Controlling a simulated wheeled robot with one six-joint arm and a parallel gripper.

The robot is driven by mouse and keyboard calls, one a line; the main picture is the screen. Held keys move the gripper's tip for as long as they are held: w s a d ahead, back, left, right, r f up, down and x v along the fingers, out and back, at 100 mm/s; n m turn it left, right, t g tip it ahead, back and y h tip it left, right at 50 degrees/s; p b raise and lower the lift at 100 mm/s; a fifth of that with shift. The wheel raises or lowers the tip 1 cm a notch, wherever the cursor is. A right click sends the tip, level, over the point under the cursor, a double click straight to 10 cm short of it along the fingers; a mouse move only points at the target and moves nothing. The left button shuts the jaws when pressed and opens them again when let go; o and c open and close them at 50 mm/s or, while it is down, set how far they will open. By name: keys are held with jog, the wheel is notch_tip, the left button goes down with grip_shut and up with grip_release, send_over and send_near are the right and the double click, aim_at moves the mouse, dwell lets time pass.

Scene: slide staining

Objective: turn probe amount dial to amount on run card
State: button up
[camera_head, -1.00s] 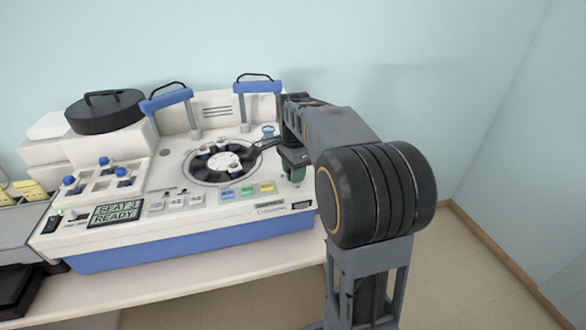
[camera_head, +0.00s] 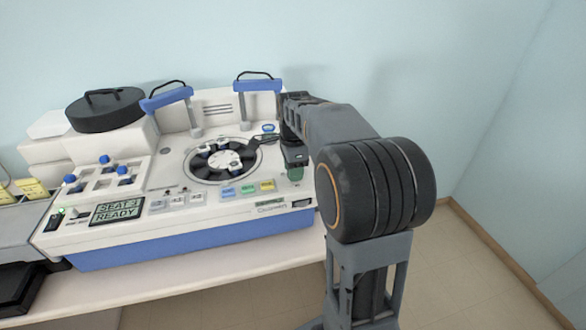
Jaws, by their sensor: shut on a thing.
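The white and blue staining machine (camera_head: 180,250) stands on the bench. My gripper (camera_head: 293,158) is over the right end of its top, pointing down and seen partly from behind. It is shut on a green knob (camera_head: 295,174), which I take for the probe amount dial; the fingers and gripper body hide most of it. Just below it, a small dark window (camera_head: 302,203) sits in the front edge, its reading too small to make out. The dial's markings cannot be seen. I cannot pick out a readable run card.
The round slide carousel (camera_head: 222,160) is left of my gripper. Two blue-topped posts (camera_head: 166,99) with black handles rise behind it. A display (camera_head: 117,211) reads "SEAT 3 READY". Blue, green and yellow buttons (camera_head: 248,190) line the front. Open floor lies to the right.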

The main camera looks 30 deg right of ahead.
jog(key=o, duration=0.9)
notch_tip(320, 180, up, 14)
jog(key=shift+f, duration=0.1)
dwell(0.6)
